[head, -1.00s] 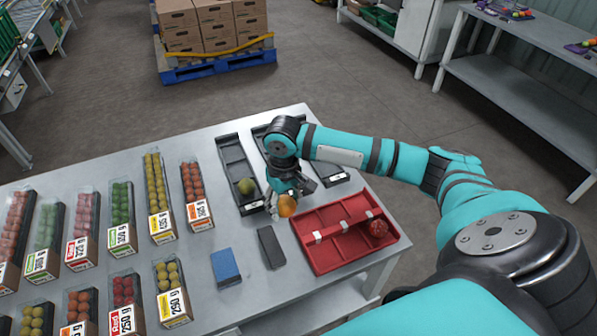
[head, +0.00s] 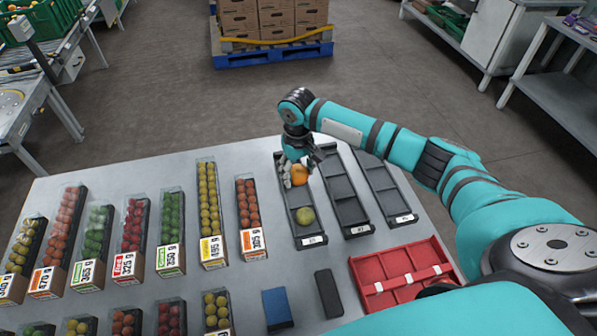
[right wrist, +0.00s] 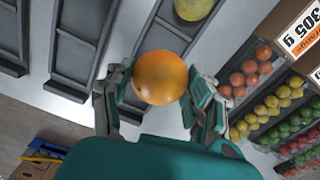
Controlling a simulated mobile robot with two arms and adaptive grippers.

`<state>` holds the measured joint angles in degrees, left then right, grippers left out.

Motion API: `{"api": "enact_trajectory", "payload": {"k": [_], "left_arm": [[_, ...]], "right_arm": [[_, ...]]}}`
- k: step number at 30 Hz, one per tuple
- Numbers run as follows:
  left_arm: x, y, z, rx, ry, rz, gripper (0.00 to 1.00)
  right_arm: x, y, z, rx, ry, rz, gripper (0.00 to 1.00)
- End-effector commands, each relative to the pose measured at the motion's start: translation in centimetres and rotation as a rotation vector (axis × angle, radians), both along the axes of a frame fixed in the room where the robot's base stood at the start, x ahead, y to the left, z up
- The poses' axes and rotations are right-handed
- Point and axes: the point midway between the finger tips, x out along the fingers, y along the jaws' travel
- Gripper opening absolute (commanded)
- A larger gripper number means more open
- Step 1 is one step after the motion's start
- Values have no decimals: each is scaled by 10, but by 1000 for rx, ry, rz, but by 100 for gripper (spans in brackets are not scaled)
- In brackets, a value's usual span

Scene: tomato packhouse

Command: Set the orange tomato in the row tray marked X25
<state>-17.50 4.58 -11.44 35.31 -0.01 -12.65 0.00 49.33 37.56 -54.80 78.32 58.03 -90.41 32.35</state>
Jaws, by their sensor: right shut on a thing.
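The orange tomato (head: 299,175) is held in my right gripper (head: 298,170), shut on it, over the far part of the leftmost row tray (head: 309,240). It shows between the fingers in the right wrist view (right wrist: 160,78), apparently above the tray. A yellow-green tomato (head: 305,216) lies in the near part of that same tray. Two more dark row trays, a middle one (head: 346,201) and a right one (head: 381,186), stand beside it and look empty. Each has a small white label at its near end, too small to read. My left gripper is not in view.
A red divided tray (head: 366,270) is at the front right, partly hidden by my arm. A blue block (head: 277,308) and a dark block (head: 328,293) lie nearby. Packed tomato punnets (head: 209,213) fill the table's left side.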

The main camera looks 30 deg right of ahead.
Motion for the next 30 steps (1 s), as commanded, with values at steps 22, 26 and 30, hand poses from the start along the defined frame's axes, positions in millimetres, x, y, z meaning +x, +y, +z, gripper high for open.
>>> {"api": "enact_trajectory", "payload": {"k": [22, 26, 30], "left_arm": [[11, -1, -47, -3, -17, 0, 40], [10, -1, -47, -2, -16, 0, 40], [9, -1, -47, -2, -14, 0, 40]], "right_arm": [[0, 0, -56, 1, -1, 0, 39], [0, 0, -56, 1, -1, 0, 39], [0, 0, -56, 1, -1, 0, 39]]}}
